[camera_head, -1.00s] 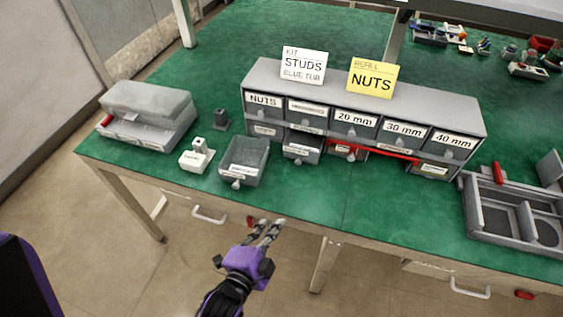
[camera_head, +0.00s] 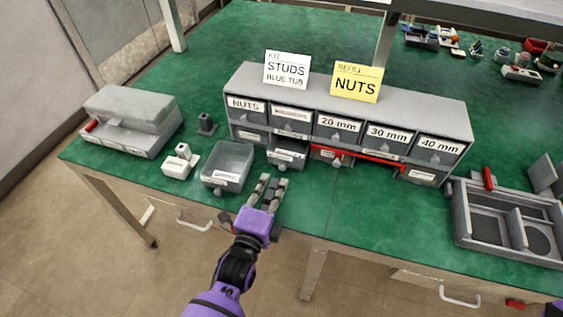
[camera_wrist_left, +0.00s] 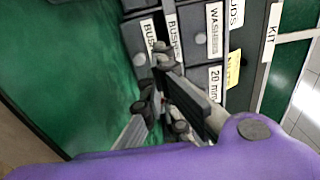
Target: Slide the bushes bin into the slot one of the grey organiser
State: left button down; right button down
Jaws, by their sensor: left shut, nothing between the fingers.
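The grey organiser (camera_head: 400,97) stands on the green bench. The bushes bin (camera_head: 287,158) is in its lower row, second column from the left, with its front sticking out. In the left wrist view, the bin's front (camera_wrist_left: 137,38) carries a BUSHES label, and a second BUSHES label is on the organiser strip beside it. My left gripper (camera_head: 268,182) is shut and empty, at the bench's front edge just before the bin. In the wrist view its fingers (camera_wrist_left: 165,85) point at the bin's front; whether they touch it is unclear. My right gripper is out of view.
A loose open grey bin (camera_head: 227,160) stands left of the bushes bin. A red bar (camera_head: 375,158) crosses the organiser's lower right. A white block (camera_head: 178,164) and a grey case (camera_head: 125,118) are farther left. A divided tray (camera_head: 490,228) lies at right.

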aim_at(285, 155)
pick_arm(q)
jog(key=x, duration=0.6)
jog(key=shift+w+d+r, duration=0.1)
jog(key=shift+w, duration=0.1)
jog(key=shift+x, duration=0.8)
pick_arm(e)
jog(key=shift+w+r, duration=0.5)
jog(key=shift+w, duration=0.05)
